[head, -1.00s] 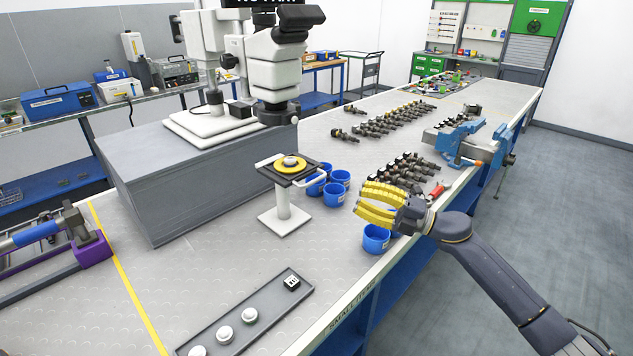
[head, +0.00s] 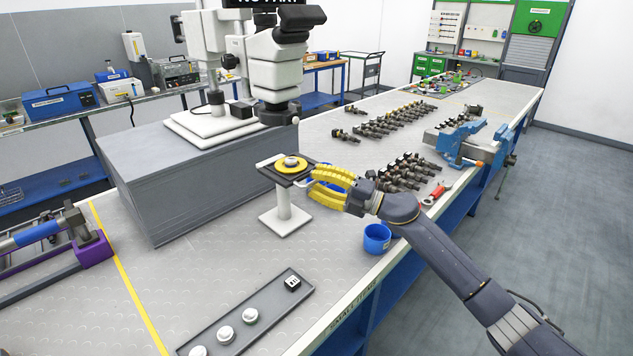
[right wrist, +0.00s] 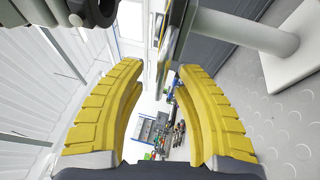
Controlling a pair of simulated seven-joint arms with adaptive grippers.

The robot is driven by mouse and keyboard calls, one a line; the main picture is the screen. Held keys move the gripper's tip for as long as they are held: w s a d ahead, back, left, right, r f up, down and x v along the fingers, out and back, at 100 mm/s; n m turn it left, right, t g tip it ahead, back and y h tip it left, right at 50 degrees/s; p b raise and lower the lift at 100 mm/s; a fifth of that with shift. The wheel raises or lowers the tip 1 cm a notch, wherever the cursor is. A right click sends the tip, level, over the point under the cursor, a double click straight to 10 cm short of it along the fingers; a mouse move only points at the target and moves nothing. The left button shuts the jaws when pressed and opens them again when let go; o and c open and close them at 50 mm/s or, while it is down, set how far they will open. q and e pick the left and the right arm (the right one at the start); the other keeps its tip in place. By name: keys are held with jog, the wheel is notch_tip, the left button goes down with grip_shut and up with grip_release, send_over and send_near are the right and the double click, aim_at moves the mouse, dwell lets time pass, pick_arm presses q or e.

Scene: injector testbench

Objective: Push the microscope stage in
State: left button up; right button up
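The microscope stage (head: 272,172) is a dark square plate on a white post, with a yellow ring and a small pale round piece on top. It stands out in front of the white microscope (head: 272,75). My right gripper (head: 314,183) is at the stage's right side, by its handle, with yellow fingers pointing left. In the right wrist view my right gripper (right wrist: 161,70) has its fingers apart. The stage (right wrist: 180,25) is seen edge-on ahead of the fingertips there; I cannot tell whether they touch it. My left gripper is not in view.
A grey block (head: 180,195) carries the microscope. A blue cup (head: 377,238) stands near the bench's front edge; other cups are mostly hidden behind my gripper. A grey tray (head: 270,300) with white round pieces lies in front. Injectors (head: 410,170) and a blue vise (head: 460,140) are right.

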jog(key=shift+o, duration=0.2)
jog(key=shift+a, duration=0.1)
grip_shut()
dwell(0.5)
